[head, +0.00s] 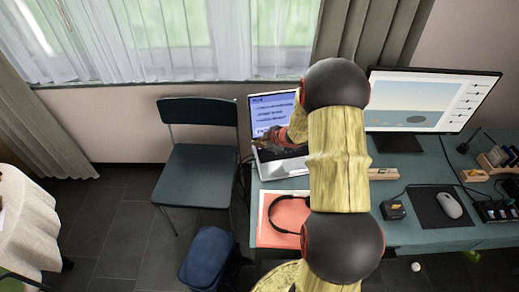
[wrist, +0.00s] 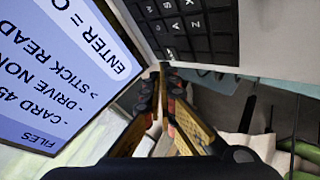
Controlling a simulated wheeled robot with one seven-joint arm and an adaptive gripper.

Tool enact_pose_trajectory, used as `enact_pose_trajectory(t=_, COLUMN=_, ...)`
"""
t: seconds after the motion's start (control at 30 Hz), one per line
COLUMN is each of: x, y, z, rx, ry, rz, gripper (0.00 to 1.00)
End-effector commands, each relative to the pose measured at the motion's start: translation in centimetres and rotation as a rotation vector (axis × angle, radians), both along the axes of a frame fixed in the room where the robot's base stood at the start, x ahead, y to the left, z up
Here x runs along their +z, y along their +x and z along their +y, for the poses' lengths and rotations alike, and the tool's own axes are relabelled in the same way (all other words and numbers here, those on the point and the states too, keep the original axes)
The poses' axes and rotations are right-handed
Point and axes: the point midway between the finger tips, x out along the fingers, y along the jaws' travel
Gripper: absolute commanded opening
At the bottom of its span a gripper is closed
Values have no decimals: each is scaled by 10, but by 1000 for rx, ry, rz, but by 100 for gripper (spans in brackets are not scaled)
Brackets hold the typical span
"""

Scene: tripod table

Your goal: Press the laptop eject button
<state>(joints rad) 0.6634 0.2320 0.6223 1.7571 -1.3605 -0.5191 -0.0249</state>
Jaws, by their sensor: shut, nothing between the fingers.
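The open laptop stands on the desk; its lit screen (head: 272,113) is behind my gripper (head: 272,138), and part of its pale base (head: 277,168) shows below. In the wrist view the screen (wrist: 60,65) fills the left, with text reading "FILES", "STICK READ" and "ENTER =", cut off. The dark keyboard (wrist: 190,30) is at the top. My gripper is shut and empty, its tips (wrist: 165,70) beside the laptop's side edge near the hinge corner. I cannot tell whether they touch it. I cannot make out the eject button in either view.
A red folder with black headphones (head: 285,215) lies in front of the laptop. A monitor (head: 425,100), a mouse (head: 449,205) and small items stand right on the teal desk (head: 420,235). A chair (head: 195,172) and a blue bag (head: 208,258) stand left. Cables hang at the desk's left edge.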

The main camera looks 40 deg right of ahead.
Motion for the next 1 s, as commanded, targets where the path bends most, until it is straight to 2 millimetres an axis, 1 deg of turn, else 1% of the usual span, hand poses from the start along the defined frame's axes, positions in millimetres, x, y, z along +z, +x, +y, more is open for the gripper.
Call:
enact_pose_trajectory(t=0.33, x=-8, y=0, z=0, rx=1, ry=0, rz=1, gripper=0)
enact_pose_trajectory(t=1.0, x=-11, y=0, z=0, rx=0, ry=0, rz=0, gripper=0)
